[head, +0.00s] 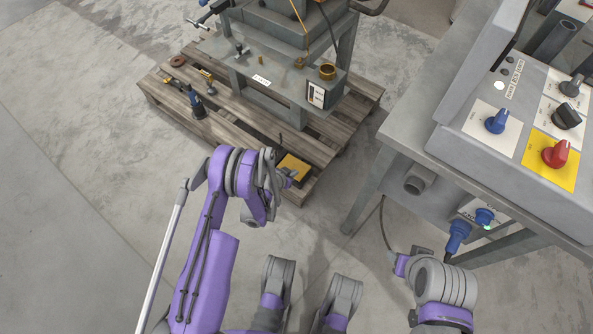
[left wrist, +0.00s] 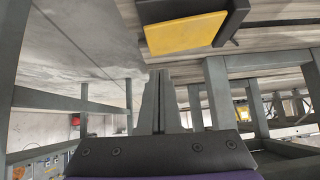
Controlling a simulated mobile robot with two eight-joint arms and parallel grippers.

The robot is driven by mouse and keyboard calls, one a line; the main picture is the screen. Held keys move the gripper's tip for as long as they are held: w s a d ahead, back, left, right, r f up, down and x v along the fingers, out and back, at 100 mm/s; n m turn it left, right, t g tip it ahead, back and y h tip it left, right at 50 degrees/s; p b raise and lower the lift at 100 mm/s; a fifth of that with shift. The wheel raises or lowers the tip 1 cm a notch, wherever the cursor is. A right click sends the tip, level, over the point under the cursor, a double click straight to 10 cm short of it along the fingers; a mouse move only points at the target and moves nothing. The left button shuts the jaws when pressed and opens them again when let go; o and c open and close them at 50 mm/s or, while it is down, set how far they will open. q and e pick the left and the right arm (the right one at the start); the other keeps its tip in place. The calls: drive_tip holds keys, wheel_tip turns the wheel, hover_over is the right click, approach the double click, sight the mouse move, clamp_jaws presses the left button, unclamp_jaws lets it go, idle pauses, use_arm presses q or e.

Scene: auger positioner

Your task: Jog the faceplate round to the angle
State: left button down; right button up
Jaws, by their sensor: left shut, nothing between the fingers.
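A yellow foot pedal (head: 293,168) in a dark housing sits at the front corner of the wooden pallet. It shows upside down at the top of the left wrist view (left wrist: 187,34). My left gripper (left wrist: 158,75) is shut and empty, its fingertips pointing toward the pedal with a gap visible in that view. In the head view my own arm largely hides this gripper, close by the pedal. The positioner (head: 290,50) stands on the pallet; its top is cut off and I cannot make out the faceplate. My right arm's links are at the lower right; its gripper does not show.
The wooden pallet (head: 228,125) holds a few loose tools and fittings. A grey control cabinet (head: 480,149) at right carries blue, black and red knobs, with blue plugs and a cable below. The concrete floor at left is clear.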

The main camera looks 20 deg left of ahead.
use_arm(q)
drive_tip(key=shift+v, duration=1.55)
use_arm(e)
drive_tip(key=shift+s+r, duration=0.1)
drive_tip(key=shift+r, duration=0.25)
use_arm(q)
drive_tip(key=shift+d+r, duration=0.1)
drive_tip(key=s+d+r+n+g, duration=0.1)
drive_tip(key=s+r, duration=0.2)
drive_tip(key=r, duration=1)
drive_tip(key=s+d+r+n+g, duration=0.1)
drive_tip(key=s+r, duration=0.2)
drive_tip(key=r, duration=0.9)
drive_tip(key=s+a+r+n+g+y, duration=0.1)
drive_tip(key=s+r, duration=0.4)
drive_tip(key=s, duration=0.6)
drive_tip(key=s+a+r+n+g+y, duration=0.15)
drive_tip(key=s+r, duration=0.35)
drive_tip(key=s, duration=0.7)
wheel_tip(320, 180, up, 26)
drive_tip(key=t+p, duration=0.1)
drive_tip(key=p, duration=2.2)
drive_tip(key=shift+w+d, duration=0.35)
drive_tip(key=shift+w, duration=0.05)
use_arm(e)
wheel_tip(320, 180, up, 26)
drive_tip(key=w+t, duration=0.1)
